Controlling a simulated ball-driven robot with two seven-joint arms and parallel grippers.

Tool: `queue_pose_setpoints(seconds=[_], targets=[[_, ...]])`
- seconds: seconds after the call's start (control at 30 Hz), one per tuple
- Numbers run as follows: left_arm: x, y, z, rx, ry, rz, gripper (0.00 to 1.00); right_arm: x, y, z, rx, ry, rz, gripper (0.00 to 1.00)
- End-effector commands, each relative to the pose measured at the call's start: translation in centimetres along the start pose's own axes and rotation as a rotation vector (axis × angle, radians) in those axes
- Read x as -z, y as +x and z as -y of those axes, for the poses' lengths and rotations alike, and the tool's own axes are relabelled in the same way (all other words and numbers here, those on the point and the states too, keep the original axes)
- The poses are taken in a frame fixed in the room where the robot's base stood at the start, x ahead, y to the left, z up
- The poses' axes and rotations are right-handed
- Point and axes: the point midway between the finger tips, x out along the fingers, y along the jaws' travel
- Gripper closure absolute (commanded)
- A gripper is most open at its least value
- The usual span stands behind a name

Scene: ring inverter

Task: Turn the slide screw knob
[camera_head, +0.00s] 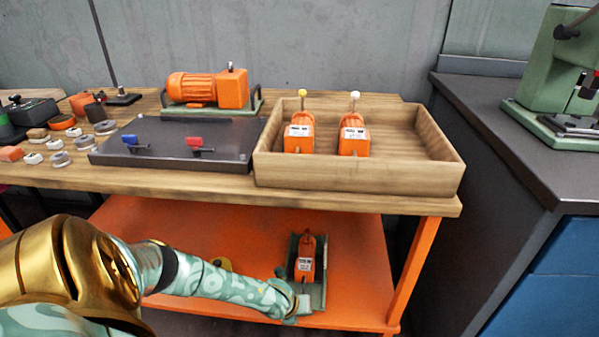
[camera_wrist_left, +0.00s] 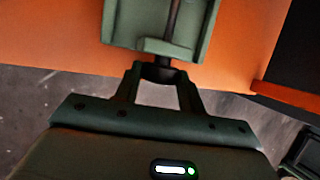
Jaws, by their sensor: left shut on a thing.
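A green slide (camera_head: 319,290) with an orange unit (camera_head: 305,263) on it stands on the lower orange shelf. In the left wrist view the near end of the slide (camera_wrist_left: 190,30) shows at the top, with a dark screw rod (camera_wrist_left: 174,18) running along it. The dark screw knob (camera_wrist_left: 161,73) sits just outside the slide's end plate. My left gripper (camera_wrist_left: 162,80) is shut on the knob, one finger on each side. In the head view my left arm reaches down to the slide's near end, and the knob is hidden there. My right gripper is in neither view.
The orange shelf (camera_head: 150,215) is mostly clear around the slide. Above it, the wooden bench top (camera_head: 228,192) carries a wooden tray (camera_head: 360,176) with two orange units, a dark panel (camera_head: 170,152) and an orange motor (camera_head: 200,90). A table leg (camera_head: 413,270) stands right of the slide.

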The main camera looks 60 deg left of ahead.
Motion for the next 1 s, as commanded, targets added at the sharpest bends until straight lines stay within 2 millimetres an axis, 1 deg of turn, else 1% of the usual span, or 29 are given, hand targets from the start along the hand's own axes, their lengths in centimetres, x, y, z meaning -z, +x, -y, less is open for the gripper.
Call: queue_pose_setpoints(seconds=[0.23, 0.67, 0.7, 0.73, 0.77, 1.0], targets=[[0.23, 0.06, -0.16, 0.054, -0.022, -0.004, 0.83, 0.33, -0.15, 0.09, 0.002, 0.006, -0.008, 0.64], [0.23, 0.07, -0.15, 0.062, -0.027, -0.003, 0.83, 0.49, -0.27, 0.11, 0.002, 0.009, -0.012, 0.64], [0.23, 0.07, -0.15, 0.062, -0.027, -0.003, 0.49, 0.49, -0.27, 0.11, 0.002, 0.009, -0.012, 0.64], [0.23, 0.07, -0.15, 0.062, -0.027, -0.003, 0.41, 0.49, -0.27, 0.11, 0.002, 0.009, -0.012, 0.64], [0.21, 0.07, -0.15, 0.062, -0.027, -0.003, 0.38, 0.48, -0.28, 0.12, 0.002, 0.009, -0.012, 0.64], [0.10, 0.03, -0.13, 0.062, -0.026, -0.001, 0.38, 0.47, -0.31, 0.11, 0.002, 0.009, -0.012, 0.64]])
